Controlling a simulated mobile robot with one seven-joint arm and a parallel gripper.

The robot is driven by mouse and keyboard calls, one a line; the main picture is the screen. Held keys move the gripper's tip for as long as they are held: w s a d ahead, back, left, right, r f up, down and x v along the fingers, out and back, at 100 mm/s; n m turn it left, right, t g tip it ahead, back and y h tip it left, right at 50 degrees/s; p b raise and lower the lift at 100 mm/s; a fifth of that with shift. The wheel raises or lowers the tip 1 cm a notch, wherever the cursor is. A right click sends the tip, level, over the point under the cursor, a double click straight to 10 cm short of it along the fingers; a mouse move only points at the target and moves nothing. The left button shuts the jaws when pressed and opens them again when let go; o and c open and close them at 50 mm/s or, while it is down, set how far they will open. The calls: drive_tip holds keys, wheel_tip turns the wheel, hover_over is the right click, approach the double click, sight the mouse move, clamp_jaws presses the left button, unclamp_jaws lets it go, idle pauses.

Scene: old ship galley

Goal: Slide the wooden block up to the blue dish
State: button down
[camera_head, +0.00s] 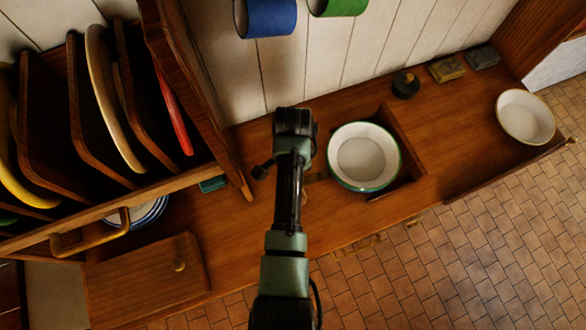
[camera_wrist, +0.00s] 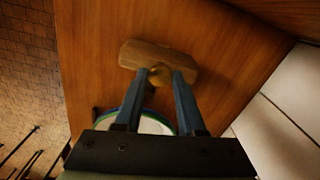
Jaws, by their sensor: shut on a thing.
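The wooden block (camera_wrist: 160,57) is a pale oblong piece with a round knob (camera_wrist: 159,76), seen in the wrist view on the wooden counter. My gripper (camera_wrist: 161,80) is shut on the knob, one finger on each side. In the head view my arm hides the gripper and most or all of the block. A white dish with blue rings (camera_head: 150,213) sits at the left, partly hidden under the plate rack. A white bowl with a green rim (camera_head: 363,157) stands right of my arm; a rim partly hidden by my fingers shows in the wrist view.
The plate rack (camera_head: 235,165) holds several upright plates at the left. A wooden panel with a knob (camera_head: 145,275) lies at the front left. A cream bowl (camera_head: 525,117) and small dark items stand at the right.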

drive_tip(key=w+d+b, duration=0.3)
drive_tip(key=d, duration=0.6)
drive_tip(key=shift+w+d, duration=0.15)
drive_tip(key=shift+w, duration=0.25)
drive_tip(key=c, duration=0.5)
unclamp_jaws()
wheel_tip(320, 180, up, 13)
drive_tip(key=p, duration=0.1)
